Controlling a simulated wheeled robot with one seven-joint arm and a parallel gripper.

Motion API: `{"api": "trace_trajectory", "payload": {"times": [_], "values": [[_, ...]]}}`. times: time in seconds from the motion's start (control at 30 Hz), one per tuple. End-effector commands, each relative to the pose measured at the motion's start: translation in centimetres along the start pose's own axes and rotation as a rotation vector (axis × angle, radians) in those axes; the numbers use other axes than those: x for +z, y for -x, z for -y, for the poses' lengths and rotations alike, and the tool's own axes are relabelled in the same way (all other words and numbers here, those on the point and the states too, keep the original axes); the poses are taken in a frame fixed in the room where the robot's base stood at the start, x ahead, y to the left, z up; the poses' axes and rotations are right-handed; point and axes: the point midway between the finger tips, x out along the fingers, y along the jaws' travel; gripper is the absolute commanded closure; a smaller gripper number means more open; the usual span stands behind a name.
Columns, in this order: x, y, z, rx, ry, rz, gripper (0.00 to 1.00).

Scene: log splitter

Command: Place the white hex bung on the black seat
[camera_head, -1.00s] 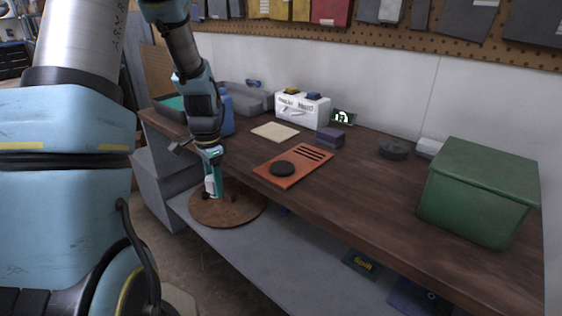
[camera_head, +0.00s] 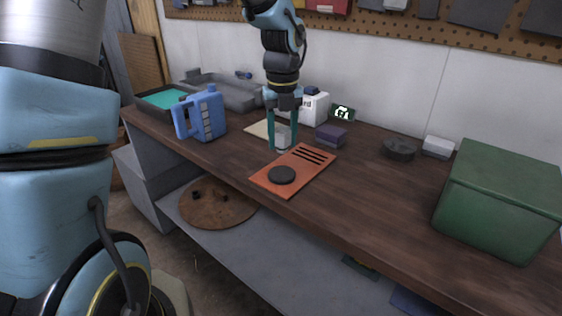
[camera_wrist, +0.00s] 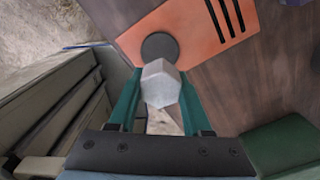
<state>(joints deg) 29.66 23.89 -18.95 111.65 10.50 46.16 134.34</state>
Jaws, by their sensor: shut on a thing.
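My gripper (camera_head: 282,146) is shut on the white hex bung (camera_head: 283,137), which sits between its teal fingers. In the head view they are above the bench, just behind the orange plate (camera_head: 306,174). The black seat (camera_head: 281,175) is a dark round disc on the near-left part of that plate, and it is bare. In the wrist view the bung (camera_wrist: 161,84) shows pale and faceted between the fingers. The black seat (camera_wrist: 160,46) appears just past it there, with its lower edge partly covered by the bung. The bung is apart from the seat.
A blue jug (camera_head: 203,117) stands left on the bench (camera_head: 365,185). A purple block (camera_head: 331,134) and a white box (camera_head: 314,105) are behind the plate. A green bin (camera_head: 500,200) stands right. A round brown board (camera_head: 215,205) lies below the bench's front edge.

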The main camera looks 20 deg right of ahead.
Motion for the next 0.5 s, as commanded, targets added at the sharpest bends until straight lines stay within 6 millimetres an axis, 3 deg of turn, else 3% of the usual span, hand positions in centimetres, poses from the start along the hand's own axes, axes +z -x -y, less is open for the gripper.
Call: {"api": "trace_trajectory", "payload": {"times": [0.5], "values": [[0.0, -6.3, -0.1, 0.001, 0.004, -0.001, 1.00]]}}
